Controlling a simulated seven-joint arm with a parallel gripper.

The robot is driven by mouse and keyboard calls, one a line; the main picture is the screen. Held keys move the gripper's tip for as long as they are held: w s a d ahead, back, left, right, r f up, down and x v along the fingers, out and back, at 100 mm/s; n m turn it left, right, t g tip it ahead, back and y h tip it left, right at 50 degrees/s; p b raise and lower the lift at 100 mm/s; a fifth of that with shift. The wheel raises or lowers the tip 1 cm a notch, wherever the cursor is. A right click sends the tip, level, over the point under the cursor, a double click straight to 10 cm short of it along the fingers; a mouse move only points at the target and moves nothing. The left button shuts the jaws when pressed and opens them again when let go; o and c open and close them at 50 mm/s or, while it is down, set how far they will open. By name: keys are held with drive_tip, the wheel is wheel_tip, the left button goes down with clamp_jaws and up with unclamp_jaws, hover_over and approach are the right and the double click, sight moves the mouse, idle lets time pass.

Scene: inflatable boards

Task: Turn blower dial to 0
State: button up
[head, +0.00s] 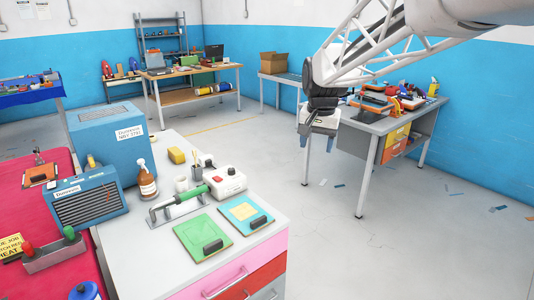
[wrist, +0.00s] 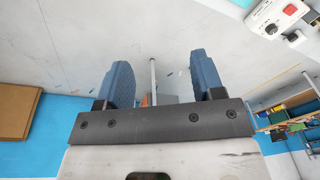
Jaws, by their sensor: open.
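A white control box (head: 225,182) with a red switch and a small dark dial stands near the back right of the grey-white cabinet top; the dial's setting is too small to read. The box also shows at the top right edge of the wrist view (wrist: 275,20), with its dial (wrist: 271,29) on the face. A green-handled metal tool (head: 180,203) lies just left of the box. My gripper (head: 318,148) hangs in free air to the right of the cabinet, well apart from the box. Its two blue fingers are spread and empty in the wrist view (wrist: 161,70).
A cluttered workbench (head: 380,124) stands behind my gripper. Open floor lies right of the cabinet.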

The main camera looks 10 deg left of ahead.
drive_tip(key=w+a+f, duration=0.2)
drive_tip(key=w+a, duration=0.5)
drive_tip(key=w, duration=0.4)
drive_tip(key=m+g, duration=0.1)
drive_tip(key=m, duration=0.2)
hover_over(231, 169)
wheel_tip(231, 169, down, 20)
drive_tip(key=shift+r, duration=0.1)
drive_tip(key=shift+f, duration=3.95)
drive_tip(key=shift+c, duration=0.4)
